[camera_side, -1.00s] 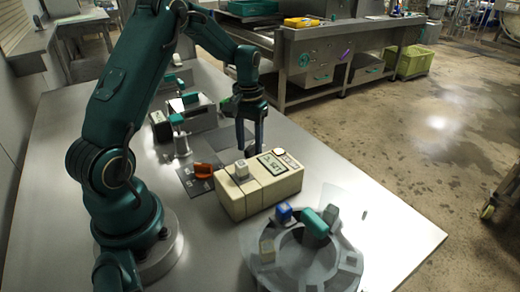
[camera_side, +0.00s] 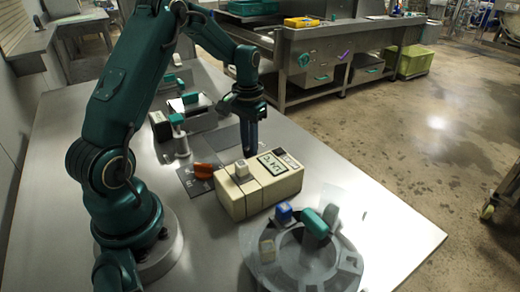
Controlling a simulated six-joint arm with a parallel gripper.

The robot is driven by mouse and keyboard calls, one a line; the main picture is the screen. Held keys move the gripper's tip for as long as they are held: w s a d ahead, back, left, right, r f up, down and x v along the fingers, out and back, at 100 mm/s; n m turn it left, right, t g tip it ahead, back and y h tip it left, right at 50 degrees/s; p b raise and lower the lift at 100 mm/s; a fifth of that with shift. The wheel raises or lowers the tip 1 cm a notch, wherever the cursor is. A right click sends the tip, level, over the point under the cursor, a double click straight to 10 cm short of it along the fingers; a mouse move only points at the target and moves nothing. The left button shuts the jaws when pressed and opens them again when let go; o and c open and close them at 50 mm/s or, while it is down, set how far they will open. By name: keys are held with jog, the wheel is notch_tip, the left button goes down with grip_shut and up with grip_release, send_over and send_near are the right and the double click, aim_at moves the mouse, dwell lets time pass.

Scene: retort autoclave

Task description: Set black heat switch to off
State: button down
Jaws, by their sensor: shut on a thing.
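A round grey carousel (camera_side: 268,277) with blue and teal pieces stands in front. Teal-topped fixtures (camera_side: 177,120) stand behind on the left. The table's right side is clear.

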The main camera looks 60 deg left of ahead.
jog(key=m, duration=0.4)
jog(key=shift+a+m, duration=0.1)
jog(key=shift+m, duration=0.2)
jog(key=m, duration=0.4)
jog(key=shift+m, duration=0.3)
jog(key=c, duration=0.8)
grip_release()
jog(key=shift+r, duration=2.6)
